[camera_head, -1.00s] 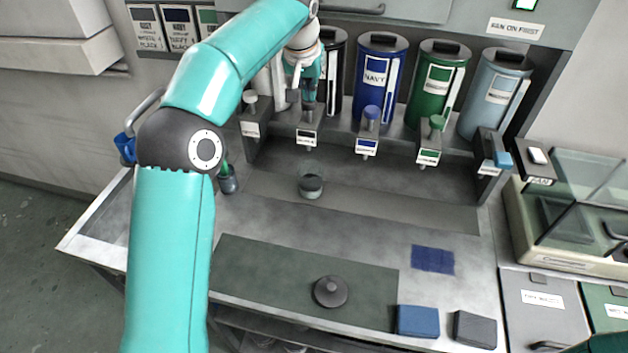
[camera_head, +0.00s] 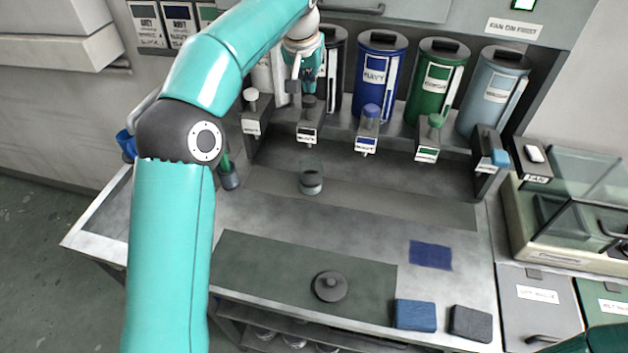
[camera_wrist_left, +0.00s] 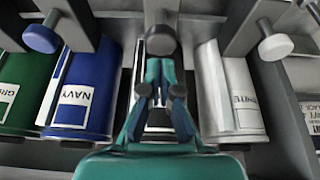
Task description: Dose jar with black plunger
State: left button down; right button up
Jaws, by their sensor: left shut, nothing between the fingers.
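The black plunger (camera_head: 309,103) sits on the dispenser bracket in front of the black canister (camera_head: 334,75). Its dark round knob (camera_wrist_left: 161,41) also shows in the left wrist view. The glass jar (camera_head: 311,180) stands upright on the bench below that dispenser, with dark material in its bottom. My left gripper (camera_head: 306,84) is shut and empty, just above the plunger. In the left wrist view its fingertips (camera_wrist_left: 160,64) are together close to the knob; I cannot tell whether they touch it. My right gripper is out of view.
Navy (camera_head: 370,111), green (camera_head: 435,121) and light blue (camera_head: 500,156) plungers stand to the right. A dark knobbed lid (camera_head: 330,286) lies on the green mat (camera_head: 250,255). Blue (camera_head: 415,315) and dark (camera_head: 470,323) pads lie at the front. A glass-walled balance (camera_head: 570,205) stands at right.

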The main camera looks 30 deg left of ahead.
pick_arm(q)
jog(key=shift+w+r, duration=0.1)
jog(key=shift+r, duration=2.4)
jog(key=shift+d+r, duration=0.1)
jog(key=shift+r, duration=0.1)
jog(key=shift+s, duration=0.2)
